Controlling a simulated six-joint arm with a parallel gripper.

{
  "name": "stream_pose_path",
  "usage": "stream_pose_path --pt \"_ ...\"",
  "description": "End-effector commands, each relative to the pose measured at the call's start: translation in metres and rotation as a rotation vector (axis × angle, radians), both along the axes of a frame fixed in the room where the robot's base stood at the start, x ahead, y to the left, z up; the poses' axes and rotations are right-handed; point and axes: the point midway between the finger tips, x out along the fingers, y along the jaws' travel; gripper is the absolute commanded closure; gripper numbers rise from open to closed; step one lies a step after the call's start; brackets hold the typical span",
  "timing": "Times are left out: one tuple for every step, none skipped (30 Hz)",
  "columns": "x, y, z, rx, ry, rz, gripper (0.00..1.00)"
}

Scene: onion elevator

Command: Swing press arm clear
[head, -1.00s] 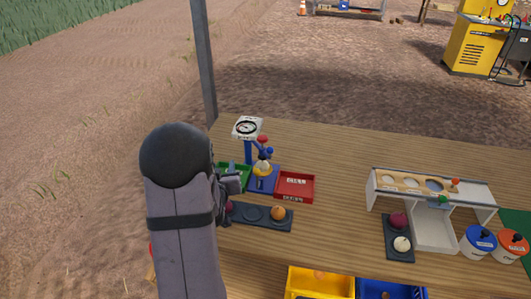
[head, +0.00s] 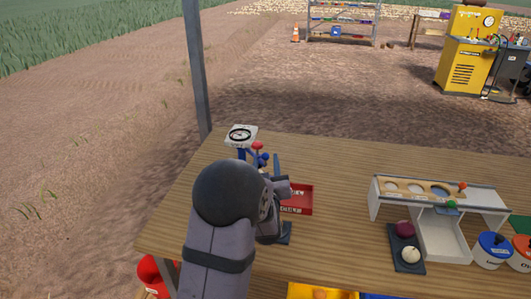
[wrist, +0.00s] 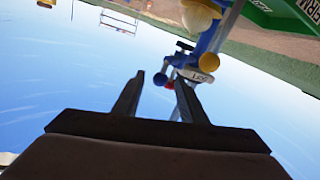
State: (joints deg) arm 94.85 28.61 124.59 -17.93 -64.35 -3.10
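The press (head: 240,155) stands at the table's back left, with a white-framed dial on top of a blue post. Its red knob (head: 257,146) and blue knob (head: 263,158) show beside the post. In the wrist view, the tilted picture shows the blue press arm (wrist: 206,48) with a yellow ball end, and a pale onion (wrist: 198,18) at the top. My gripper (wrist: 160,76) is open; the red knob shows beyond the right fingertip, and I cannot tell whether they touch. In the head view, my arm hides the press's lower part and most of my gripper.
A red labelled tray (head: 298,200) lies close right of my gripper. A sorting stand with holes (head: 395,208) and a dark tray (head: 413,266) holding a red and a white onion are further right. The table between is clear.

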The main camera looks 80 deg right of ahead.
Motion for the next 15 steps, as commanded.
stream_pose_path --pt "0.001 -0.003 0.000 0.000 0.000 0.001 0.62" --pt "0.001 -0.005 0.001 0.001 0.000 0.001 0.62" --pt "0.002 -0.008 0.001 0.000 0.000 0.000 0.62" --pt "0.002 -0.010 0.001 0.000 0.000 0.000 0.62" --pt "0.003 -0.013 0.001 0.000 0.000 0.000 0.62" --pt "0.004 -0.018 0.001 0.000 -0.001 0.000 0.62" --pt "0.004 -0.021 0.001 0.000 -0.001 0.000 0.62" --pt "0.005 -0.025 0.001 0.001 -0.001 0.000 0.62" --pt "0.006 -0.030 0.001 0.001 -0.001 0.000 0.62" --pt "0.007 -0.033 0.001 0.000 0.000 0.000 0.62" --pt "0.008 -0.037 0.001 0.000 0.000 0.001 0.62" --pt "0.009 -0.041 0.001 0.000 0.000 0.001 0.62" --pt "0.010 -0.045 0.001 0.001 0.000 0.001 0.62" --pt "0.011 -0.048 0.001 0.001 0.000 0.001 0.62" --pt "0.011 -0.052 0.001 0.001 0.000 0.001 0.62"
